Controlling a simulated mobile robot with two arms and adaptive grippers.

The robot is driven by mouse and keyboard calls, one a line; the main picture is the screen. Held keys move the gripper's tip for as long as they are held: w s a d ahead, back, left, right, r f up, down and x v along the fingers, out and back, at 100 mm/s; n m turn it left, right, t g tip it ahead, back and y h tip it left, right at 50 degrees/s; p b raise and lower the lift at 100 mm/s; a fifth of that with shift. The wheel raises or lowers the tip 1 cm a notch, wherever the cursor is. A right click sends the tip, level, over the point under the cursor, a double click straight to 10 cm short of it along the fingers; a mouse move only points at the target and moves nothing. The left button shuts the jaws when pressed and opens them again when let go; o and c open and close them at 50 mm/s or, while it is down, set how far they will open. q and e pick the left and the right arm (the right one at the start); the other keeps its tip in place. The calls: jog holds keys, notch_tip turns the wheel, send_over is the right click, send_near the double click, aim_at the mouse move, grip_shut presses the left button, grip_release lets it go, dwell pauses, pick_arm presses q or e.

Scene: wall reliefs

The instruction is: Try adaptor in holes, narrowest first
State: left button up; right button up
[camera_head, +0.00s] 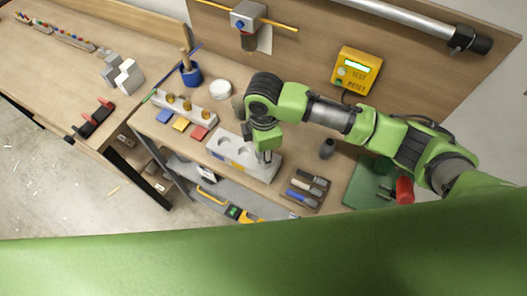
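A light grey block with round holes (218,152) lies on the workbench, with blue and yellow marks on its front face. Two holes show clearly; my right arm covers the block's right part. My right gripper (267,157) points down over that right part. Its fingers are small and partly hidden, so I cannot tell whether they are open or hold anything. A small dark grey stepped cylinder (327,149), which may be the adaptor, stands on the bench right of the block, apart from the gripper. My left gripper is not in view.
Left of the block are a rack with brass pieces (186,107), coloured squares (181,124), a white round container (220,89) and a blue cup (191,75). A tool tray (306,188) and green mat (367,183) lie right. A yellow test box (356,71) hangs behind.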

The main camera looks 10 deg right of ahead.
dwell(0.3)
jog(key=shift+p, duration=0.5)
jog(key=shift+f+b, duration=0.35)
jog(key=shift+f, duration=0.45)
jog(key=o, duration=1.2)
jog(key=shift+c, duration=0.2)
notch_tip(320, 180, up, 12)
jog(key=shift+s, duration=0.1)
